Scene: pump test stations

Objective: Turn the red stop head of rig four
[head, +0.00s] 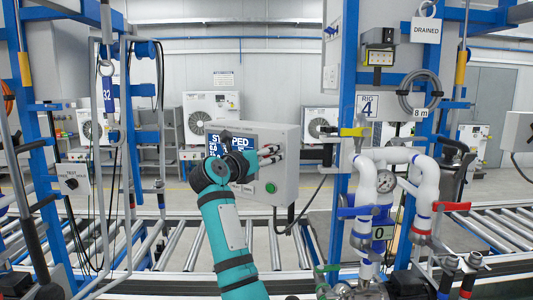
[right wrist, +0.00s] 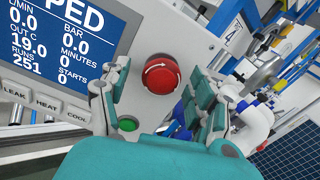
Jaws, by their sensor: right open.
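The red stop head (right wrist: 160,73), a round knob with a white curved arrow, sits on the grey control box in the right wrist view. My right gripper (right wrist: 162,85) is open, with one finger on each side of the head. I see no clear contact with it. My left gripper is not in view.
A green button (right wrist: 128,123) is below the stop head, close to the left finger. The "STOPPED" screen (right wrist: 62,35) is at the left. White pipes with a gauge (head: 386,181) and coloured valve handles stand right of the box. A roller conveyor (head: 175,245) runs below.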

